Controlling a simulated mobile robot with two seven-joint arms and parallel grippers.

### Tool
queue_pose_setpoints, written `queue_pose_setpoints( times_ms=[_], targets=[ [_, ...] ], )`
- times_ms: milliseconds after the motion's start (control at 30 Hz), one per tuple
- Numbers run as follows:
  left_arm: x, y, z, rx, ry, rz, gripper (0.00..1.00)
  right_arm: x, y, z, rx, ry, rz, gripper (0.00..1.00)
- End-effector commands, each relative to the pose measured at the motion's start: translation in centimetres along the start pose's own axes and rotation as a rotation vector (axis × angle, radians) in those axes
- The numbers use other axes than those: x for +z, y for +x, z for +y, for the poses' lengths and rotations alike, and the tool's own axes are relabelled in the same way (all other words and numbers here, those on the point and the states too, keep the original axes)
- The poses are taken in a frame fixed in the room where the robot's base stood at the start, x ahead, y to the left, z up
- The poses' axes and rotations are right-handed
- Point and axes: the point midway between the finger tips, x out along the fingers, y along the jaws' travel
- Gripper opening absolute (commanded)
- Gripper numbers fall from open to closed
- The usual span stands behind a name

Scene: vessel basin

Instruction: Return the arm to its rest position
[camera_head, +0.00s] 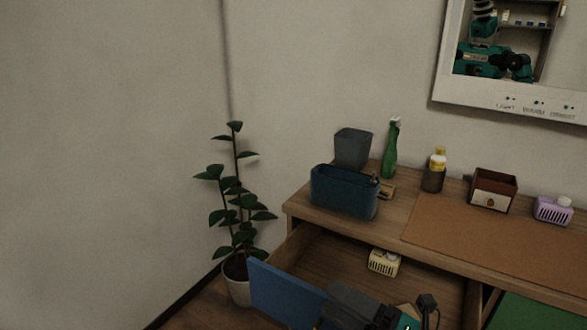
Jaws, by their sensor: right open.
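My right gripper (408,314) shows at the bottom edge, low in front of the open drawer space. Its dark fingers stand apart with nothing seen between them. Part of it is cut off by the frame. My left gripper is out of view. The drawer with a blue front panel (285,296) is pulled out below the wooden counter (300,209). A small cream slotted container (384,262) sits inside it, apart from my gripper.
On the counter stand a dark blue bin (344,192), a grey bin (352,148), a green bottle (390,150), a yellow-capped bottle (434,171), a brown box (493,190) and a lilac container (552,210). A potted plant (239,285) stands left. A mirror (440,90) hangs above.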

Motion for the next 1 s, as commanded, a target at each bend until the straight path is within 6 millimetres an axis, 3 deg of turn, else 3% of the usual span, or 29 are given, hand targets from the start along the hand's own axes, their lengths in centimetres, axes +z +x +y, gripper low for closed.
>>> queue_pose_setpoints(
  times_ms=[33,167,300,400,600,1000],
  targets=[
    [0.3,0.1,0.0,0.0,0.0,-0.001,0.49,0.4,-1.1,-1.4,-0.013,0.208,-0.149,0.86],
    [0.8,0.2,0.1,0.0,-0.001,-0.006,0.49,1.2,-5.8,-6.6,-0.058,0.761,-0.543,0.86],
    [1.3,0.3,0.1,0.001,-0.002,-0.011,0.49,-1.9,-12.2,-12.7,-0.111,1.29,-0.92,0.86],
    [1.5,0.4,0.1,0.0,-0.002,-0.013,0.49,-4.9,-15.4,-15.3,-0.138,1.541,-1.102,0.86],
    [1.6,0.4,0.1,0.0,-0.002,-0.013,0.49,-8.4,-18.2,-17.2,-0.161,1.769,-1.271,0.86],
    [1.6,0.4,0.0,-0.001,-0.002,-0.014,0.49,-8.6,-18.4,-17.3,-0.164,1.782,-1.28,0.86]
  ],
)
